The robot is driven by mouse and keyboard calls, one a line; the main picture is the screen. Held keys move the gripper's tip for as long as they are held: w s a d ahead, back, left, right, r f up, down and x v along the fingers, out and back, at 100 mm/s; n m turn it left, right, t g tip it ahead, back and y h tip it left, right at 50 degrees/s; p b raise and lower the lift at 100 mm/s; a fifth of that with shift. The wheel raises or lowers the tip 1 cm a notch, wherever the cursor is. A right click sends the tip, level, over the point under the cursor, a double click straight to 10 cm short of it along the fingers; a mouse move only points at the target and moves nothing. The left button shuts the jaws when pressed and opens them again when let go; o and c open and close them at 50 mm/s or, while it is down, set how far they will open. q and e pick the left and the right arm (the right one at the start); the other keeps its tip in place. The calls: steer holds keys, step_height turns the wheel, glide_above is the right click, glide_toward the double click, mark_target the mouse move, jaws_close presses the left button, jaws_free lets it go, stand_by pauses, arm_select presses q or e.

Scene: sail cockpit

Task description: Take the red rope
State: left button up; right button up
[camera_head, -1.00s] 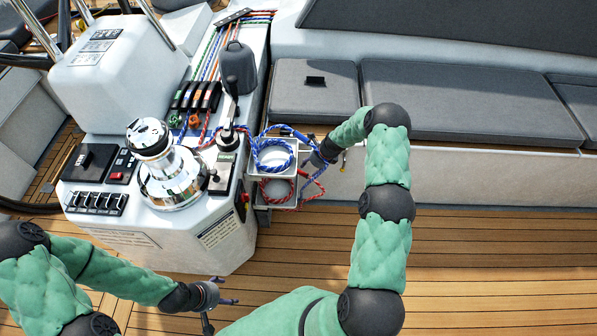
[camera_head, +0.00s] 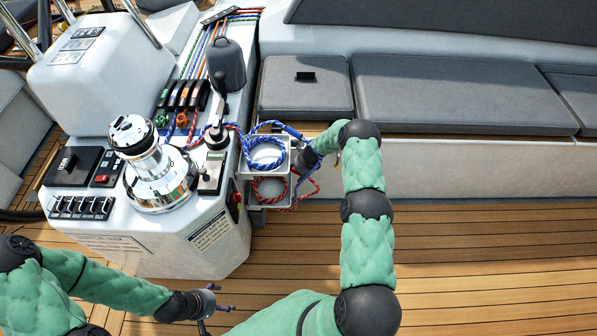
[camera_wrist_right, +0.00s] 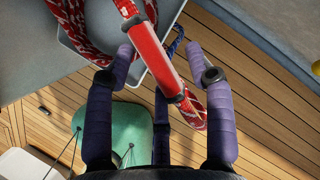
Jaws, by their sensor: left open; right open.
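The red rope (camera_head: 270,189) lies coiled in the lower metal tray on the side of the white console, with a loose end hanging over its right side. In the right wrist view the rope shows a smooth red sleeved section (camera_wrist_right: 153,55), with braided rope at its far end and in the tray (camera_wrist_right: 112,62). My right gripper (camera_head: 300,163) is open at the right side of the trays. In its wrist view its purple fingers (camera_wrist_right: 160,58) stand either side of the sleeved section, not closed on it. My left gripper (camera_head: 222,298) is open and empty, low in front of the console.
A blue rope (camera_head: 264,154) is coiled in the upper tray (camera_head: 289,143), just above the red one. A chrome winch (camera_head: 160,180) and a lever (camera_head: 217,120) stand on the console (camera_head: 180,240). A grey-cushioned bench (camera_head: 440,95) runs behind my right arm. The wooden deck (camera_head: 480,250) is clear.

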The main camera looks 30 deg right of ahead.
jaws_close()
stand_by(0.3)
steer(key=shift+r+p, duration=1.3)
steer(key=shift+r, duration=0.25)
step_height(320, 180, up, 3)
steer(key=p, duration=0.2)
steer(key=shift+p, duration=0.3)
